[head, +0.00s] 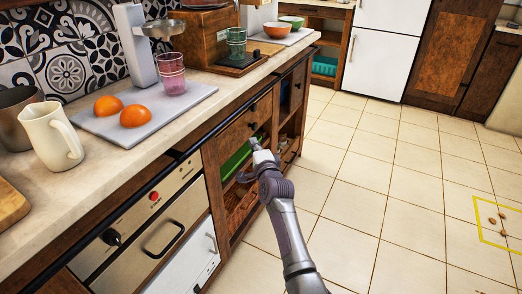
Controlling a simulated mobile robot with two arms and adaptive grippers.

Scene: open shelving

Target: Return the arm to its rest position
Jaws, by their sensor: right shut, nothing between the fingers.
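My right arm reaches up from the bottom of the head view. Its gripper (255,145) is shut and empty, in front of the wooden cabinet's open shelves (233,198) below the counter. A green tray (234,159) shows on a shelf just left of the gripper. Whether the gripper touches the cabinet cannot be told. My left gripper is not in view.
The counter (130,150) at left holds a cream pitcher (50,135), two oranges (135,116) on a grey board (185,104), and pink glasses (171,80). Tiled floor (380,190) at right is open, apart from small brown objects (492,221) inside a yellow outline. A white refrigerator (377,63) stands behind.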

